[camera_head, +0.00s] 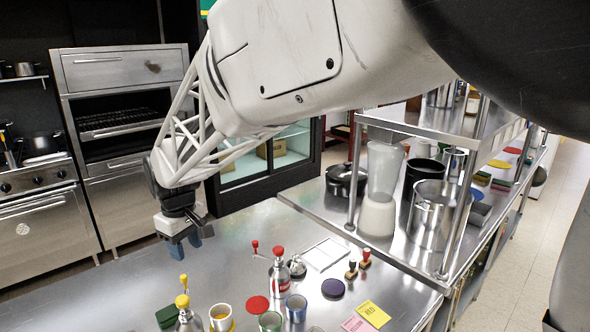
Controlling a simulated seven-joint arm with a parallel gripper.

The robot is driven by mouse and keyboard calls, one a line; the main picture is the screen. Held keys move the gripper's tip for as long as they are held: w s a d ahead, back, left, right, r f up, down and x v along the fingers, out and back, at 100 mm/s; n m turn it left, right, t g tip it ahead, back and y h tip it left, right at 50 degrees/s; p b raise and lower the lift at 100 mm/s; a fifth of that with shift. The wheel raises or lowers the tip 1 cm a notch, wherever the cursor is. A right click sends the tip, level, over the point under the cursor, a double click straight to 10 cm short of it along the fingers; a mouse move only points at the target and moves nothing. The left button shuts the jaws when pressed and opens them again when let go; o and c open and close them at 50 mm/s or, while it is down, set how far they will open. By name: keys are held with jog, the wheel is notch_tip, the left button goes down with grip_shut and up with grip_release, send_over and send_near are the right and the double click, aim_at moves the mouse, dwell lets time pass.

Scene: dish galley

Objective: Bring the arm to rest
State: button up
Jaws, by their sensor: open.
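My gripper (180,236) hangs from the end of my white arm at the left of the picture. It is above the left part of the steel counter (120,285). Its blue-tipped fingers point down and are apart, with nothing seen between them. My arm reaches across the top of the view and hides part of the background.
Red-capped (279,278) and yellow-capped (186,312) bottles, several cups, a dark round pad (333,288) and stamps (351,270) stand on the front counter. A steel pot (436,215) and a blender (379,190) stand under a shelf at right. The counter below my gripper looks clear.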

jog(key=s+d+r+m, duration=0.2)
jog(key=d, duration=0.7)
jog(key=s+d+r+m+t, duration=0.1)
jog(key=d+m, duration=0.1)
jog(key=d, duration=0.7)
jog(key=s+d+r+m, duration=0.2)
jog(key=d, duration=0.8)
jog(key=s+d+f+m, duration=0.1)
jog(key=s+d+m, duration=0.2)
jog(key=s+d, duration=0.5)
jog(key=s+d+f+m+t, duration=0.1)
jog(key=s+d+m, duration=0.3)
jog(key=s+d, duration=0.5)
jog(key=shift+d+f, duration=0.55)
jog(key=shift+d, duration=0.25)
